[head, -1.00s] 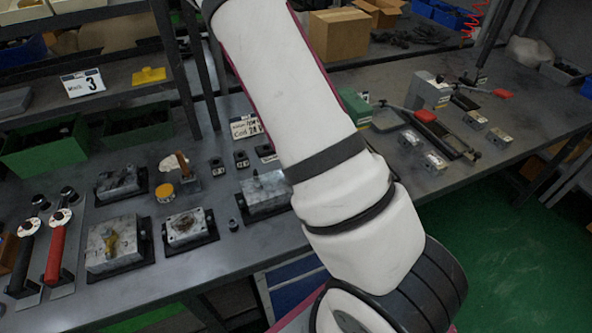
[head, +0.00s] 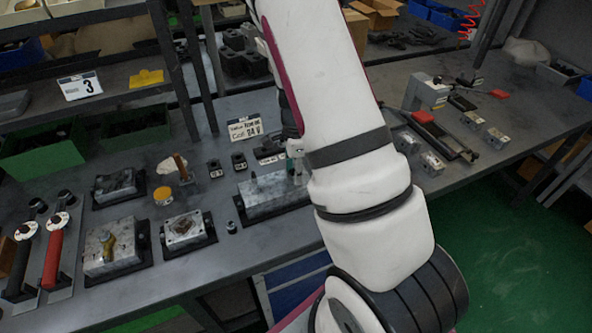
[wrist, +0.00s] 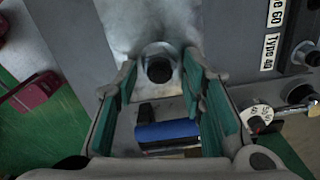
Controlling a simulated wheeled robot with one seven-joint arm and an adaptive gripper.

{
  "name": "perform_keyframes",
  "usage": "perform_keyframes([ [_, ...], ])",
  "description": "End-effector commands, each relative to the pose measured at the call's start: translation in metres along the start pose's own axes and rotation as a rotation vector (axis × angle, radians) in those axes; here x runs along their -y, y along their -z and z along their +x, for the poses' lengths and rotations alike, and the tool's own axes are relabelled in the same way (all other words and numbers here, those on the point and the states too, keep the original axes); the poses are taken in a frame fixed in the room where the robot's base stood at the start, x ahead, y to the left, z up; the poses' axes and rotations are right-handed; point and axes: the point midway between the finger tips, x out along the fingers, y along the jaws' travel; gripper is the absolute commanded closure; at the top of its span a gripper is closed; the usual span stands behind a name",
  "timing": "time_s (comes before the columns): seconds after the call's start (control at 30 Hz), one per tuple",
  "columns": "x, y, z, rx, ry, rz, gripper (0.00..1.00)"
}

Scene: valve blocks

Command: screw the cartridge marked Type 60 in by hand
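My gripper (wrist: 160,68) is open in the wrist view, its two green-lined fingers apart. A round dark piece or opening with a metal rim (wrist: 159,69) shows between the fingertips, against a mottled metal surface (wrist: 150,22); I cannot tell whether it is a cartridge or a port. No hold on it is visible. A label reading Type 60 (wrist: 276,16) stands above a label reading Type 40 (wrist: 268,52) at the right. I cannot pick out the Type 60 cartridge there.
Other metal blocks (head: 187,231) stand on black bases at the front left. A small dark piece (head: 232,227) stands beside them. Red-handled (head: 54,257) and black-handled tools lie far left. Small black stands (head: 215,169) line the middle. A sign (head: 245,129) stands behind.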

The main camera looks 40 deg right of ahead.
Motion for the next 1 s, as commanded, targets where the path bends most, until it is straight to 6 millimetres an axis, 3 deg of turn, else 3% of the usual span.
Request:
perform_keyframes([
  [0.23,0.002,0.0004,-0.0001,0.0,0.001,-0.193,0.63],
  [0.8,0.0008,-0.0005,-0.0003,0.0,0.0,-0.199,0.63],
  [0.97,0.0008,-0.0005,-0.0002,0.0,0.0,-0.198,0.99],
  [1.0,0.0008,-0.0005,-0.0002,0.0,0.0,-0.198,1.0],
])
